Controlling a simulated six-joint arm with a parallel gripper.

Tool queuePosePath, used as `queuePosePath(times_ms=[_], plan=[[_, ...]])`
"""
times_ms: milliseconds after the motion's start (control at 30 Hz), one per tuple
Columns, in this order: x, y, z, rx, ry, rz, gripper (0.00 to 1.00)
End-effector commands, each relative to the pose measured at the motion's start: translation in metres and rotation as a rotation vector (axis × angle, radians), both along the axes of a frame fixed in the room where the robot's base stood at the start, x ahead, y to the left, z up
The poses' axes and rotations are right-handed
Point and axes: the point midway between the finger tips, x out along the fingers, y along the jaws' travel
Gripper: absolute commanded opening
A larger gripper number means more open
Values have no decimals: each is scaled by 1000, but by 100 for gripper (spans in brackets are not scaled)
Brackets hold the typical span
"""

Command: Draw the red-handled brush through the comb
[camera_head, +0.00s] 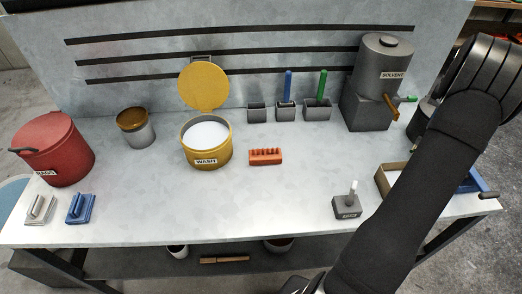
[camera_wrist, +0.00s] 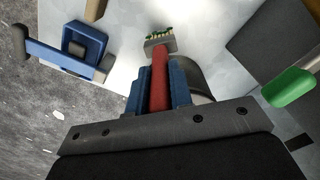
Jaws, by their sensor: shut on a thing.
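The red-handled brush (camera_wrist: 159,82) is held between the blue fingers of my gripper (camera_wrist: 158,66) in the wrist view. Its grey head points away from the gripper, and the short bristles at its end look greenish. The comb (camera_head: 265,157) is an orange-red toothed block on the bench, right of the yellow wash bucket (camera_head: 207,148), in the head view. The comb does not show in the wrist view. In the head view my dark arm crosses the right side, and my gripper and the brush cannot be made out there.
Grey holders (camera_head: 317,112) stand behind the comb, two with blue and green handles. The solvent tank (camera_head: 378,75) stands at the back right. A grey block with a white peg (camera_head: 347,204) and a box (camera_head: 386,176) lie to the right. The bench in front of the comb is clear.

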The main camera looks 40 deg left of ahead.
Motion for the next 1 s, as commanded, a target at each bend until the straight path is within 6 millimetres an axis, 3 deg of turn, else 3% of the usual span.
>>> queuePosePath(times_ms=[800,1000], plan=[[0,0,1,0,0,0,0],[-10,11,21,0,-3,4,0]])
